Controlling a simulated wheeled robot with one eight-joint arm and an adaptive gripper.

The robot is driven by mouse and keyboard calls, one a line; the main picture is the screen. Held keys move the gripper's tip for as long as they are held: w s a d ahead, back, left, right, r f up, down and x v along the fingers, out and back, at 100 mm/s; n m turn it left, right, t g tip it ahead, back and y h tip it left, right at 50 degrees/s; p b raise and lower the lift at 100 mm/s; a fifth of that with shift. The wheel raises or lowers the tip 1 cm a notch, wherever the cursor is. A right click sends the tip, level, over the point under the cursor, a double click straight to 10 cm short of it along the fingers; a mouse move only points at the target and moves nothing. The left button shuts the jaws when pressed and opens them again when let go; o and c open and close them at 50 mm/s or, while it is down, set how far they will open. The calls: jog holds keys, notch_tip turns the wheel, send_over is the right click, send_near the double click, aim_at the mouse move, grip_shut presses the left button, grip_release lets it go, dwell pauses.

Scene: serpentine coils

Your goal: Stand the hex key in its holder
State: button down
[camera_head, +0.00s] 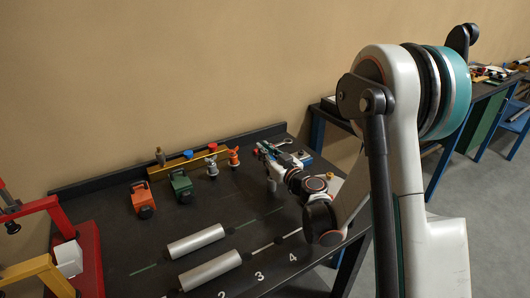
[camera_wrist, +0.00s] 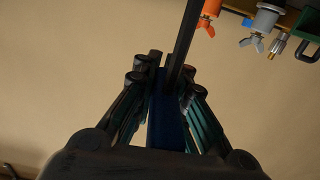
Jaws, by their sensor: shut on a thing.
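My gripper (camera_head: 268,153) is over the back right of the black workbench, small in the head view. In the wrist view its fingers (camera_wrist: 167,82) are closed on a long, dark, straight bar, which looks like the hex key (camera_wrist: 187,35). The bar runs from between the fingertips to the top edge of the picture. A dark blue surface (camera_wrist: 165,125) shows between the fingers; I cannot tell what it belongs to. A small blue thing (camera_head: 304,157) sits just right of my gripper and may be the holder, but my arm partly hides that area.
A yellow rail (camera_head: 188,164) with orange and grey wing-handled fittings (camera_head: 233,157) stands left of my gripper. Red (camera_head: 143,200) and green (camera_head: 181,187) blocks stand in front of it. Two grey cylinders (camera_head: 195,242) lie nearer, and a red-and-yellow frame (camera_head: 88,255) stands far left.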

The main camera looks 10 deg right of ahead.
jog(key=shift+f+b, duration=0.75)
jog(key=shift+f, duration=0.45)
dwell(0.3)
jog(key=c, duration=1.5)
grip_release()
jog(key=shift+c, duration=0.2)
jog(key=shift+r, duration=0.1)
notch_tip(320, 180, up, 10)
jog(key=s+d+r+m+g+h, duration=0.1)
jog(key=s+d+r+m+h, duration=0.5)
jog(key=s+d+r+h, duration=0.45)
jog(key=s+a+f+g+y, duration=0.1)
jog(key=s+a+f+g, duration=0.2)
jog(key=s, duration=0.6)
jog(key=s+a+f+n+g+y, duration=0.1)
jog(key=s+a+f+g+y, duration=0.1)
jog(key=s+f, duration=0.5)
jog(key=s+a+f+n+g+y, duration=0.1)
jog(key=s+a+f+g, duration=0.3)
jog(key=s, duration=0.7)
jog(key=shift+s+f+y, duration=0.2)
jog(key=shift+f+y, duration=0.25)
jog(key=shift+f, duration=0.3)
